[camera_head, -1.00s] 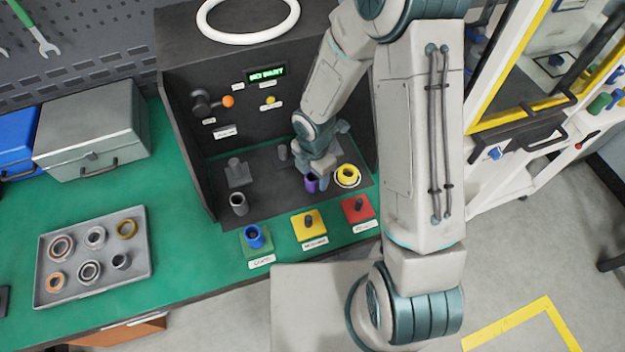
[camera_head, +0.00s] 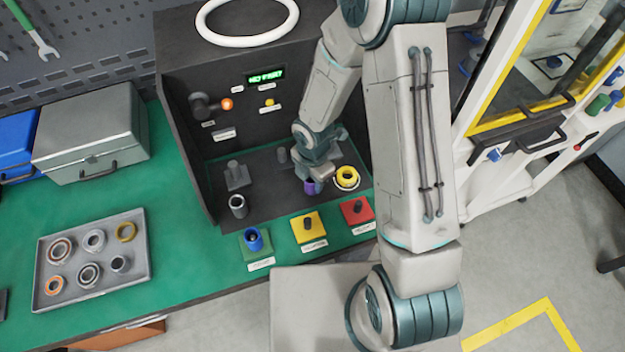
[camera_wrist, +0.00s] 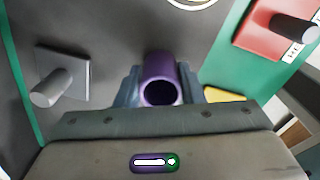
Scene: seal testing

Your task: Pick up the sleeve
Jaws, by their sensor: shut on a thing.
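A purple sleeve (camera_head: 310,188) stands on the dark floor of the test station, partly hidden by my gripper (camera_head: 317,180). In the wrist view the purple sleeve (camera_wrist: 159,70) sits between my fingers, its round open end facing the camera. My gripper (camera_wrist: 160,82) is shut on it, one finger on each side. I cannot tell whether the sleeve still touches the station floor.
A yellow ring-shaped part (camera_head: 347,175) sits close to the right of my gripper. A grey sleeve (camera_head: 238,205) and a grey post on a plate (camera_head: 236,175) stand to the left. A tray of rings (camera_head: 96,292) lies left.

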